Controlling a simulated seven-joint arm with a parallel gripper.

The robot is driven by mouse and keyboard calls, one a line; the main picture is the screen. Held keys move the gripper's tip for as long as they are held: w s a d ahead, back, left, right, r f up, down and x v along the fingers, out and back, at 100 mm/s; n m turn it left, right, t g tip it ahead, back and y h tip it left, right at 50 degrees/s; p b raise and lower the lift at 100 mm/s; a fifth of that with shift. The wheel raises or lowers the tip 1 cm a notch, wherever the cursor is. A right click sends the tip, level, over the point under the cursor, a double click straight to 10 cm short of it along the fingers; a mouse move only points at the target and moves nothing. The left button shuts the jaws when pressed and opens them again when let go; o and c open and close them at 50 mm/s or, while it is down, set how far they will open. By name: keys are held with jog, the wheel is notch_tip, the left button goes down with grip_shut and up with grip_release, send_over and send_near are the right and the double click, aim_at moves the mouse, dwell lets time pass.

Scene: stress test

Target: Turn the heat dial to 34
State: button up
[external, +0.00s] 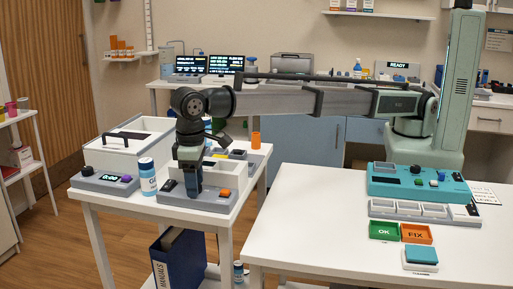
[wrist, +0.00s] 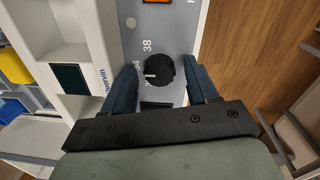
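The black heat dial (wrist: 160,70) is on a grey panel with printed numbers in the wrist view. I can read 38 and 34; a lower number is partly hidden. Its white pointer mark points left and slightly down, near 34, but I cannot tell the exact reading. My gripper (wrist: 163,72) is open, with one dark blue finger on each side of the dial; contact is unclear. In the external view my gripper (external: 194,190) reaches down to the front panel of the heating device (external: 212,203) and hides the dial.
An orange button (external: 224,192) is on the same panel, right of my gripper. A white bottle with a blue cap (external: 147,178) stands just left. The right-hand table's front is mostly clear.

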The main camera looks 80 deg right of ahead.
dwell(0.3)
jog(key=n, duration=0.6)
jog(key=shift+d, duration=0.1)
jog(key=n, duration=0.6)
notch_tip(320, 180, up, 13)
jog(key=w+d+f+t, duration=0.1)
jog(key=w+d+t, duration=0.1)
jog(key=w+d, duration=0.3)
jog(key=w+d+t+y, duration=0.1)
jog(key=w+d+t, duration=0.1)
jog(key=w+d, duration=0.3)
jog(key=w+d+f+t+y, duration=0.1)
jog(key=w+d, duration=0.5)
jog(key=w, duration=0.6)
jog(key=shift+d+f+t, duration=0.1)
jog(key=shift+f+t, duration=0.25)
jog(key=shift+t, duration=0.05)
jog(key=shift+w+d, duration=0.6)
